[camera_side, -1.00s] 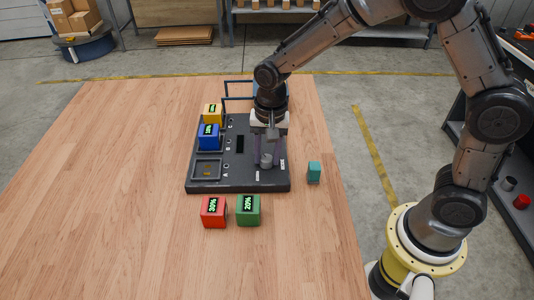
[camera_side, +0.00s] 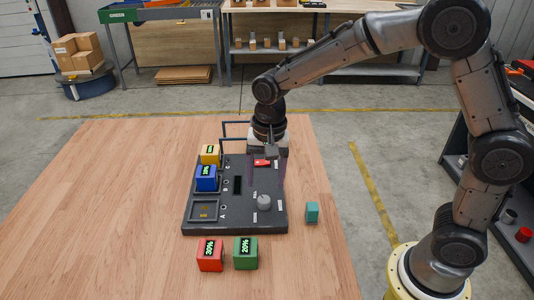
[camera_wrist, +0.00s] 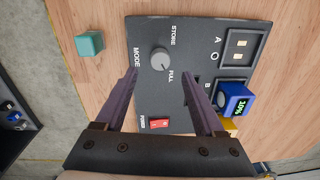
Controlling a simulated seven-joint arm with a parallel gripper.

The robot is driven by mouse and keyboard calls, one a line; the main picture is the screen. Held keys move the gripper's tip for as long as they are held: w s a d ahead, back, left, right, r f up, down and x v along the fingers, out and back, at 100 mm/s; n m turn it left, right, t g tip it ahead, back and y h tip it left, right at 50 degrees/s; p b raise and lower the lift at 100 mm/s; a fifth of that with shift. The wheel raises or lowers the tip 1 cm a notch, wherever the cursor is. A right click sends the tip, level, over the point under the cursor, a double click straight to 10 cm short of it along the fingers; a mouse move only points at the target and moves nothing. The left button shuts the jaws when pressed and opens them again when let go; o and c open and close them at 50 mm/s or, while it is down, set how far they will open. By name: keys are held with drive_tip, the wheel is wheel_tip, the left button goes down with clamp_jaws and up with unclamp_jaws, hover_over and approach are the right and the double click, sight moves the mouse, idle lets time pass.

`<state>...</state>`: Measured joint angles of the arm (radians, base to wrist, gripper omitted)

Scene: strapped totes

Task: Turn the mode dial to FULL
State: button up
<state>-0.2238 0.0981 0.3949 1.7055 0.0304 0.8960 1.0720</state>
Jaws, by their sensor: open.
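The mode dial (camera_side: 264,202) is a grey round knob on the dark control panel (camera_side: 232,213). In the wrist view the dial (camera_wrist: 160,59) sits between the printed words STORE and FULL, with MODE to its left. A small mark on the knob seems to face the FULL side, but it is too small to be sure. My gripper (camera_side: 267,182) is open and empty, above the panel and behind the dial. In the wrist view my gripper (camera_wrist: 158,76) has its two purple fingers spread, apart from the dial.
A red power switch (camera_wrist: 159,123) lies between the fingers in the wrist view. A blue block (camera_side: 206,178) and yellow block (camera_side: 210,154) sit in panel bays; one bay is empty. Red (camera_side: 210,255), green (camera_side: 245,253) and teal (camera_side: 312,212) blocks stand on the table. The left table is clear.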

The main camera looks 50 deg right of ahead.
sight(268, 198)
wheel_tip(268, 198, up, 8)
drive_tip(key=shift+s, duration=0.15)
drive_tip(key=shift+d, duration=0.1)
drive_tip(key=s+d+r+t, duration=0.3)
drive_tip(key=s+d+r, duration=0.3)
drive_tip(key=s+r, duration=0.35)
drive_tip(key=s+d+f+n+t, duration=0.2)
drive_tip(key=s+d+f+n, duration=0.1)
drive_tip(key=s+f+n, duration=0.4)
drive_tip(key=s+n, duration=0.3)
drive_tip(key=s, duration=0.2)
